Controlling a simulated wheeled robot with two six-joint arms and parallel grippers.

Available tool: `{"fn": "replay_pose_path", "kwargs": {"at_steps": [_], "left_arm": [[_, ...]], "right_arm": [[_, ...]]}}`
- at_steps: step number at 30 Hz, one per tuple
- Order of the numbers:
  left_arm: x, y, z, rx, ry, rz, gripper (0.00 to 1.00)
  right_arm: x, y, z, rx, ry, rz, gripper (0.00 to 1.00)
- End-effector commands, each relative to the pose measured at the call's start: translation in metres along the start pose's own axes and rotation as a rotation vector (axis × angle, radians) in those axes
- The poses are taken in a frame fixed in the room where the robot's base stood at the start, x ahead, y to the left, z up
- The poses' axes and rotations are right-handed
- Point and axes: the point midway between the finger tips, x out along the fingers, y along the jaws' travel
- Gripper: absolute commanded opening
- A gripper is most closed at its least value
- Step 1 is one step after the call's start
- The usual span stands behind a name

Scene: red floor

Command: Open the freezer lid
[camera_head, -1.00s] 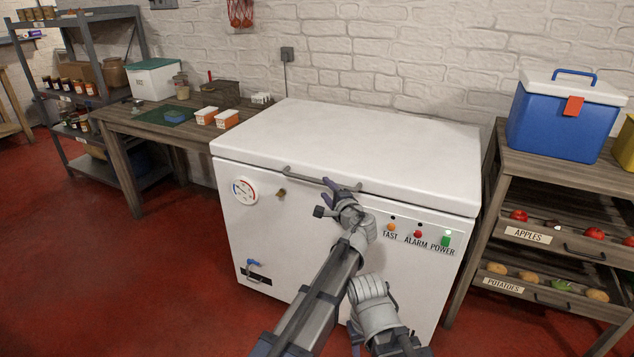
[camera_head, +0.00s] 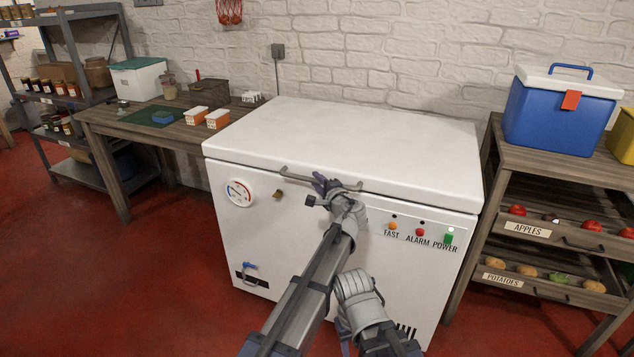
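The white chest freezer (camera_head: 345,135) stands against the brick wall with its lid (camera_head: 340,130) down flat. A grey bar handle (camera_head: 298,175) runs along the lid's front edge. My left gripper (camera_head: 324,184) is at the middle of this handle, its dark fingers overlapping the bar. I cannot tell whether the fingers are closed around it. The wrist hides part of the bar and of the freezer front. My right arm is folded low in front of the freezer; dark finger-like parts (camera_head: 343,330) show beside it, and their opening is unclear.
A wooden table (camera_head: 95,117) with boxes stands left of the freezer, with a shelf rack (camera_head: 50,98) beyond. A wooden stand (camera_head: 515,168) with a blue cooler (camera_head: 555,118) and produce drawers is close on the right. The red floor (camera_head: 150,270) at left is clear.

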Motion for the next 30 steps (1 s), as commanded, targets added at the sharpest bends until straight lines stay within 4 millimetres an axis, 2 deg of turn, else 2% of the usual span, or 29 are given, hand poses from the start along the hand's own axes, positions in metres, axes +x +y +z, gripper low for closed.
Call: {"fn": "replay_pose_path", "kwargs": {"at_steps": [1, 6, 30], "left_arm": [[0.0000, 0.0000, 0.0001, 0.000, 0.000, 0.000, 0.19], [0.0000, 0.0001, 0.0002, 0.000, 0.000, 0.000, 0.00], [-0.0001, 0.0003, 0.0003, -0.001, -0.001, 0.001, 0.00]], "right_arm": [[0.0000, 0.0000, 0.0000, 0.000, 0.000, 0.000, 0.50], [0.0000, 0.0000, 0.0000, 0.000, 0.000, 0.000, 0.50], [0.0001, 0.0000, 0.0000, 0.000, 0.000, 0.000, 0.50]]}}
